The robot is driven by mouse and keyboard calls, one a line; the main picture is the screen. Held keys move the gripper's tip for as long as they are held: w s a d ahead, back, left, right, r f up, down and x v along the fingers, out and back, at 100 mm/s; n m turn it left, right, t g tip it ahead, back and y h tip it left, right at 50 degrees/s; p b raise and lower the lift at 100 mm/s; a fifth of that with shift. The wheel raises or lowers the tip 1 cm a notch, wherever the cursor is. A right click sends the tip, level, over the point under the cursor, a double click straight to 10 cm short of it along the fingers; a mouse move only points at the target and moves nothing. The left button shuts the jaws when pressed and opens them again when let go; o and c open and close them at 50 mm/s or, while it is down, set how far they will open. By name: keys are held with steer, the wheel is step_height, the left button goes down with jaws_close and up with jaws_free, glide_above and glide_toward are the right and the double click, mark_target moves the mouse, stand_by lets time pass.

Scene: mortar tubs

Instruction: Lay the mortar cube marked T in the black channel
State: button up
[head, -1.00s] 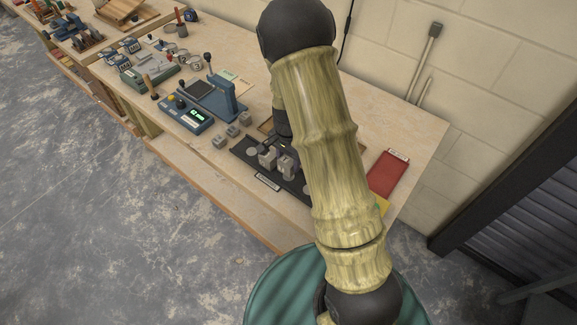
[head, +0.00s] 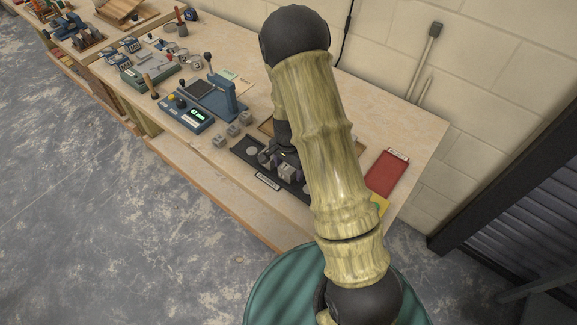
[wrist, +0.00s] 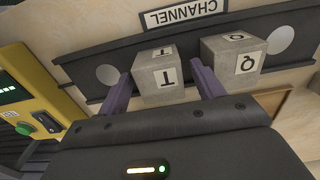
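The grey mortar cube marked T (wrist: 158,78) sits in the black channel (wrist: 88,68) in the wrist view, its letter upside down. The cube marked Q (wrist: 236,62) sits in the channel just to its right, apart from it. My gripper (wrist: 161,67) has one purple finger on each side of the T cube, with what looks like a narrow gap at each side, so it appears open around it. In the head view the T cube (head: 287,172) shows beside my arm on the channel board (head: 238,151); my arm hides part of the board.
Several loose grey cubes (head: 232,130) stand left of the channel on the bench. A red flat item (head: 387,170) lies to the right. A yellow device (wrist: 38,115) is at the left in the wrist view.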

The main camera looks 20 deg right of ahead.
mark_target(289, 168)
step_height(289, 168, up, 12)
steer(key=b, duration=0.1)
steer(key=shift+r, duration=0.15)
stand_by(0.6)
stand_by(0.4)
steer(key=s+r+n+t, duration=0.1)
steer(key=s+r+n, duration=0.2)
steer(key=s+n, duration=0.2)
steer(key=s+r+n+t, duration=0.1)
steer(key=s+r+n, duration=0.2)
steer(key=s, duration=0.6)
steer(key=n, duration=0.2)
steer(key=shift+s+r+n+t, duration=0.2)
steer(key=shift+r+n+t, duration=0.1)
steer(key=shift+r+n, duration=0.1)
